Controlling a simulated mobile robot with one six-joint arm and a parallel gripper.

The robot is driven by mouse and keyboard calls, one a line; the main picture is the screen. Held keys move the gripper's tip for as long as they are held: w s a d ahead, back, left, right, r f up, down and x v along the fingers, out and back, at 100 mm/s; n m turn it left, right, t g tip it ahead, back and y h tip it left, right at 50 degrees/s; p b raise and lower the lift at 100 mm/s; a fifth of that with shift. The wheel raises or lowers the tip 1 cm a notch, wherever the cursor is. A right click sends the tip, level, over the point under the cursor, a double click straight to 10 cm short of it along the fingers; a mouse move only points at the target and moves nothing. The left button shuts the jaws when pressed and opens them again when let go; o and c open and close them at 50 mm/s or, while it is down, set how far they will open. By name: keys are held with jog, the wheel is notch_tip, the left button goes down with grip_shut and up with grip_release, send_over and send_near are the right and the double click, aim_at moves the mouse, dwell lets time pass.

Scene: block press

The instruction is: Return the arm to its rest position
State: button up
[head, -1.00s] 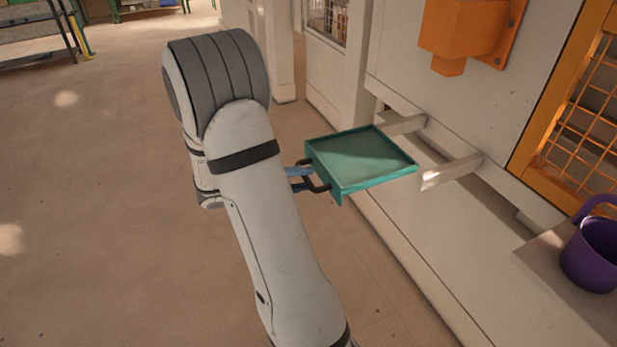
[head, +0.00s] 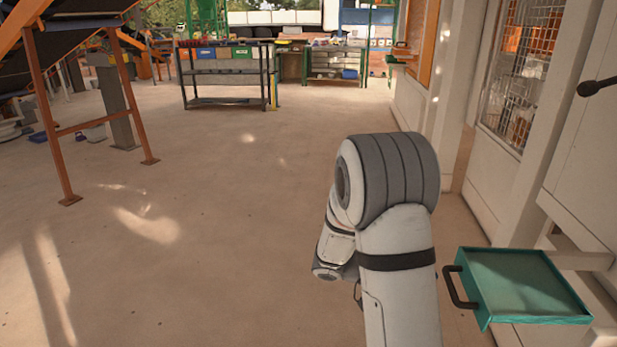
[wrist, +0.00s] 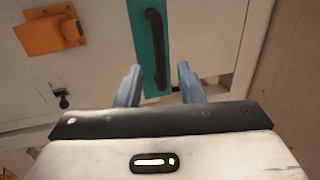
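My gripper (wrist: 160,69) shows in the wrist view with its two blue fingers apart and nothing held between them. The black handle (wrist: 155,45) of the teal tray (wrist: 141,62) lies ahead, its lower end in line with the gap between the fingers. In the head view the teal tray (head: 520,284) is at the lower right, pulled out from the white machine, with its handle (head: 456,287) bare. My arm (head: 397,265) stands just left of it, with a gap between. My fingers are hidden in the head view.
The white machine wall (head: 583,143) runs along the right. An orange-legged conveyor (head: 50,110) stands at the left, and a dark rack (head: 228,75) with coloured bins stands farther back. Wide open floor (head: 210,200) lies left of my arm.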

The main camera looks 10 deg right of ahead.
jog(key=s+a+r+n+t+y+p, duration=0.1)
jog(key=s+a+r+y+p, duration=0.3)
jog(key=r, duration=0.5)
jog(key=s+a+r+n+t+y+p, duration=0.1)
jog(key=s+a+r+t+y+p, duration=0.3)
jog(key=a+r+p, duration=0.5)
jog(key=s+a+r+n+t+y+p, duration=0.1)
jog(key=s+a+r+y+p, duration=0.3)
jog(key=r+p, duration=0.5)
jog(key=a+r+t+y, duration=0.1)
jog(key=a+r+y, duration=0.1)
jog(key=a, duration=0.1)
jog(key=shift+n+y+p, duration=0.3)
jog(key=shift+y, duration=0.1)
